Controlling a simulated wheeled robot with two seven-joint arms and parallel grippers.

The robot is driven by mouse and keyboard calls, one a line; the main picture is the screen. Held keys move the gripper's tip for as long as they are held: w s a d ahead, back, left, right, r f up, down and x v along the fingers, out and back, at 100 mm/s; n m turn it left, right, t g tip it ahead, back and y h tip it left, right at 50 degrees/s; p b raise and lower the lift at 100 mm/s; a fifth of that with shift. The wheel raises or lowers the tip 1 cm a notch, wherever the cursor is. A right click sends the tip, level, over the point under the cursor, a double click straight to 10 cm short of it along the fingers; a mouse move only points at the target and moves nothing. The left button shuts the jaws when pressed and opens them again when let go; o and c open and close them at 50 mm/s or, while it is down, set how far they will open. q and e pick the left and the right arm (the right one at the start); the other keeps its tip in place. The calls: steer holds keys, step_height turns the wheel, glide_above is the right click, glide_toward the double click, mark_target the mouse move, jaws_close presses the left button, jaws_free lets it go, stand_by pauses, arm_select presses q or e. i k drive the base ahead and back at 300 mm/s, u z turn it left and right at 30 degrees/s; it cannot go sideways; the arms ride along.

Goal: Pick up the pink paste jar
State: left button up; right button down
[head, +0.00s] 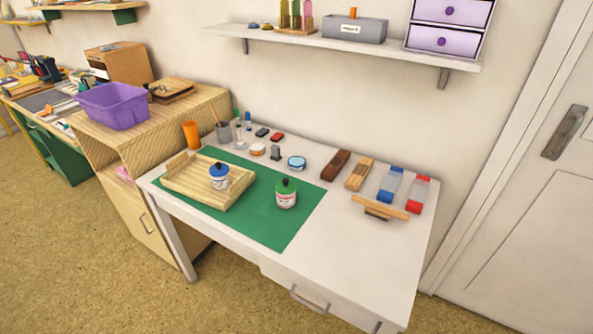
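A white jar with a blue lid (219,177) stands in a shallow wooden tray (238,194) on the left of the mat. Small items at the back include an orange-and-white round piece (258,150) and a low light-blue round container (296,162). Neither of my grippers is in view.
The white table (365,260) has free room at its front right. An orange cup (191,135) stands at back left. A shelf (340,44) hangs above.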

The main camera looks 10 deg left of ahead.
mark_target(283, 201)
steer(key=k, duration=0.5)
steer(key=z, duration=2.05)
steer(key=i, duration=1.05)
steer(key=u, duration=2.05)
